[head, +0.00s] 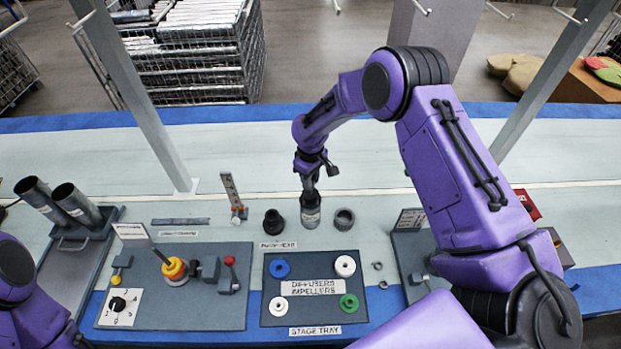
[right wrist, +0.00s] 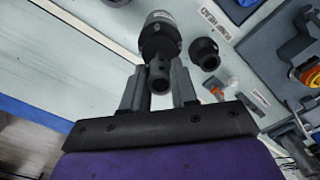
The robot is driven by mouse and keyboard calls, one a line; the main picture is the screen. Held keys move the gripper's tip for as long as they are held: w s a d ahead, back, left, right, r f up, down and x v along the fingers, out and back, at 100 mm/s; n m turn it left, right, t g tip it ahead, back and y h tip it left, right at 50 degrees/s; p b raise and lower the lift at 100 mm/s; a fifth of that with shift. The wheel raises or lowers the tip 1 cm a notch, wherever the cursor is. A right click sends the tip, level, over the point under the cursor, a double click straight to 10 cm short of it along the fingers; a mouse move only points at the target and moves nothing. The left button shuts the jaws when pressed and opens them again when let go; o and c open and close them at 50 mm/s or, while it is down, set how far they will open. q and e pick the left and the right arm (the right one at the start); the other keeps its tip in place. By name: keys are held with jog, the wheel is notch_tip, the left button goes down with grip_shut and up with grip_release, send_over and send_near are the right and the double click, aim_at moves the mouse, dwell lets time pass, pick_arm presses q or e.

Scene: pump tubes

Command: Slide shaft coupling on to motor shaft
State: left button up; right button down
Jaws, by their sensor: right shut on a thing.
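My right gripper (head: 311,186) points down over the workbench, above a grey motor (head: 311,217) that stands upright. In the right wrist view, my right gripper (right wrist: 160,88) is shut on a small dark cylindrical coupling (right wrist: 160,72) with holes in its side. The motor (right wrist: 160,32) shows just beyond the coupling, in line with it. The motor shaft is hidden, so I cannot tell whether the coupling is around it or only above it. My left gripper is out of view; only part of my left arm shows at the lower left.
A black pump head (head: 273,222) stands left of the motor and a dark ring (head: 344,219) right of it. In front lies the stage tray (head: 310,264) with coloured discs. A panel with knobs (head: 215,310) is at left, tubes (head: 75,203) beyond it. The bench behind is clear.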

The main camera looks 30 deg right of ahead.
dwell(0.4)
jog(key=shift+f+b, duration=0.75)
jog(key=shift+f, duration=0.6)
jog(key=c, duration=0.8)
grip_release()
notch_tip(320, 180, up, 11)
jog(key=shift+f+b, duration=0.2)
jog(key=shift+b, duration=0.9)
